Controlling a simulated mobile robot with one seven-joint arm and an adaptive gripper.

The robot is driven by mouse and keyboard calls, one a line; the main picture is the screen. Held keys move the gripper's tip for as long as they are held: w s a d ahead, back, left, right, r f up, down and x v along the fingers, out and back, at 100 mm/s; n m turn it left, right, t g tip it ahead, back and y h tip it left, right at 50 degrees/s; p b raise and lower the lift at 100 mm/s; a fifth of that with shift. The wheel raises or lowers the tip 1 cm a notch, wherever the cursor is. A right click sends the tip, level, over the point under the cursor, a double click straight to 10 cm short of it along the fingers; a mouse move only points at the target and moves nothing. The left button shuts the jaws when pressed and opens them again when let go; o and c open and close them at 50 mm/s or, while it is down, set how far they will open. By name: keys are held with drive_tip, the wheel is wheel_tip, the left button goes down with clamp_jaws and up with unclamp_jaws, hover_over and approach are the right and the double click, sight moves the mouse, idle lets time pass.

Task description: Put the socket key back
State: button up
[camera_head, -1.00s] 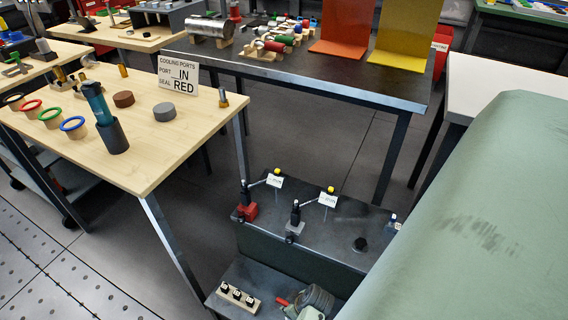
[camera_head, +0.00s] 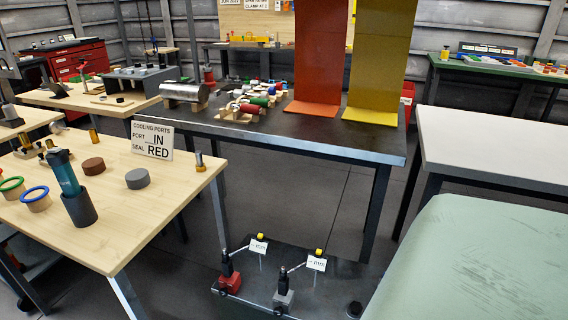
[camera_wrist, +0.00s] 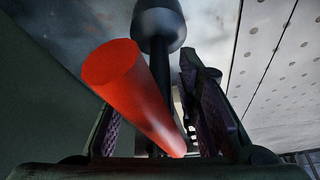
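In the wrist view a tool with a red cylindrical handle (camera_wrist: 128,88) and a dark shaft ending in a wide black head (camera_wrist: 158,24) lies between my fingers; I take it for the socket key. My gripper (camera_wrist: 155,125) appears shut on it, with the red bar slanting from upper left to lower right between the purple pads. The exact contact is partly hidden by the handle. In the head view my gripper and the tool are out of frame.
A low dark bench (camera_head: 325,262) bears a red-based stand (camera_head: 230,282), a grey-based stand (camera_head: 283,297) and small labels. A wooden table (camera_head: 125,222) at left holds rings, a blue-green tool (camera_head: 68,182) and a sign (camera_head: 152,140). A dark table (camera_head: 300,140) stands behind.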

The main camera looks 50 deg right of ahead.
drive_tip(key=shift+r, duration=0.1)
drive_tip(key=v, duration=1.2)
idle(0.4)
